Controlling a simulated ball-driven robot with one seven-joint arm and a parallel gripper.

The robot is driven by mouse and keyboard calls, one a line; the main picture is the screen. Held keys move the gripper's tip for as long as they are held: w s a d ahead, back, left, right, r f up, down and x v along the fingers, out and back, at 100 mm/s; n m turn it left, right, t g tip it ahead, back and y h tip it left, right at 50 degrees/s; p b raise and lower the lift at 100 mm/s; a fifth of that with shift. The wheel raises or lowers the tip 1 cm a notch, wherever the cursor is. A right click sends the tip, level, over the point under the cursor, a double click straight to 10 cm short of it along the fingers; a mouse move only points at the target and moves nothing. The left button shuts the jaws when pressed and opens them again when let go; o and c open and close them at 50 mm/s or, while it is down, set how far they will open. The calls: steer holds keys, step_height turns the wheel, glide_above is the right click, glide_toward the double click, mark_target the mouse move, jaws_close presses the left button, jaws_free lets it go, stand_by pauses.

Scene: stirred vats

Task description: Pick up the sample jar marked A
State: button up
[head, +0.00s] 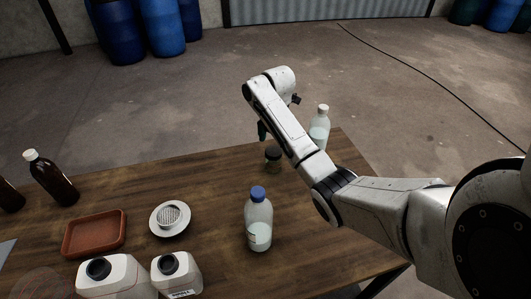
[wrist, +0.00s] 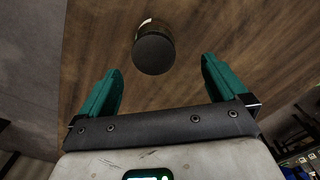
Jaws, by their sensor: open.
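A small jar with a dark round lid (head: 272,154) stands near the far edge of the wooden table, partly beside my forearm in the head view. The wrist view shows its lid (wrist: 153,54) from above, with a sliver of pale label; no letter is readable, so I cannot tell whether it is marked A. My gripper (wrist: 160,72) is open and empty, its two teal fingers apart. In the wrist view the jar lies just ahead of the gap between the fingertips. In the head view my gripper is above the table's far edge, mostly hidden by my arm.
A blue-capped bottle (head: 259,222) and a white-capped bottle (head: 320,130) stand on the table (head: 215,266). A strainer (head: 170,219), red-brown tray (head: 94,235), white jugs (head: 178,272) and brown bottles (head: 50,178) are to the left. Table between jar and strainer is clear.

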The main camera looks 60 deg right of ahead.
mark_target(273, 161)
steer(key=f, duration=1)
steer(key=shift+w+d+f, duration=0.2)
steer(key=shift+w+f, duration=0.15)
steer(key=shift+w, duration=0.05)
steer(key=c, duration=1.1)
